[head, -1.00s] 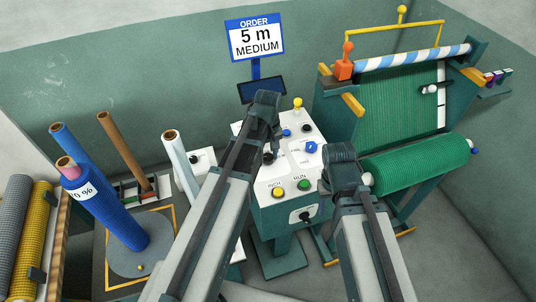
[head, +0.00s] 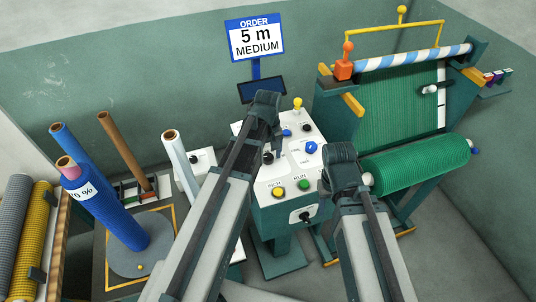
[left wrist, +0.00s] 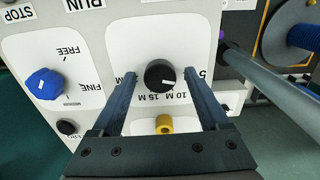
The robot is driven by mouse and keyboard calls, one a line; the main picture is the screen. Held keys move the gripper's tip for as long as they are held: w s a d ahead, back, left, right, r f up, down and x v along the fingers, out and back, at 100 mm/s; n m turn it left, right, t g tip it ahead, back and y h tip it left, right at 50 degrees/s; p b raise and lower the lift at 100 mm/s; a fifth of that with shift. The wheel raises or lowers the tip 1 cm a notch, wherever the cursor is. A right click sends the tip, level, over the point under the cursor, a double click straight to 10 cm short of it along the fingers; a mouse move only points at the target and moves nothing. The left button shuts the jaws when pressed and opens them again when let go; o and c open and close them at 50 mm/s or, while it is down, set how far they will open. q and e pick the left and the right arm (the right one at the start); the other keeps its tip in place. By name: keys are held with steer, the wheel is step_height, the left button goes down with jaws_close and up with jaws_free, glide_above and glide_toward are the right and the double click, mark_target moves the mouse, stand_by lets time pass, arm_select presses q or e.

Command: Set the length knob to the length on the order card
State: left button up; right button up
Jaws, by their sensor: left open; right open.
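The order card (head: 255,40) reads 5 m, MEDIUM. The length knob (left wrist: 160,75) is black with a white pointer mark, on a white panel labelled 5, 10 M and 15 M, seen upside down. Its mark points right and slightly down in the left wrist view, roughly between the 5 and 10 M labels. My left gripper (left wrist: 159,77) is open, one finger on either side of the knob; I cannot tell whether they touch it. My left arm partly covers the panel in the head view. My right gripper (head: 341,155) is over the console's right side, its fingertips hidden.
A blue knob (left wrist: 44,84) labelled FREE, FINE and MEDIUM sits left in the wrist view. The console also has a yellow INCH button (head: 278,192) and a green RUN button (head: 303,185). A green netting roll (head: 420,163) is close to my right arm.

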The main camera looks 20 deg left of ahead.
mark_target(268, 156)
arm_select(q)
steer(key=shift+r, duration=0.1)
step_height(268, 156, up, 14)
steer(key=p, duration=1.3)
steer(key=shift+f+p, duration=0.2)
steer(key=shift+p, duration=0.15)
steer(key=shift+f, duration=0.1)
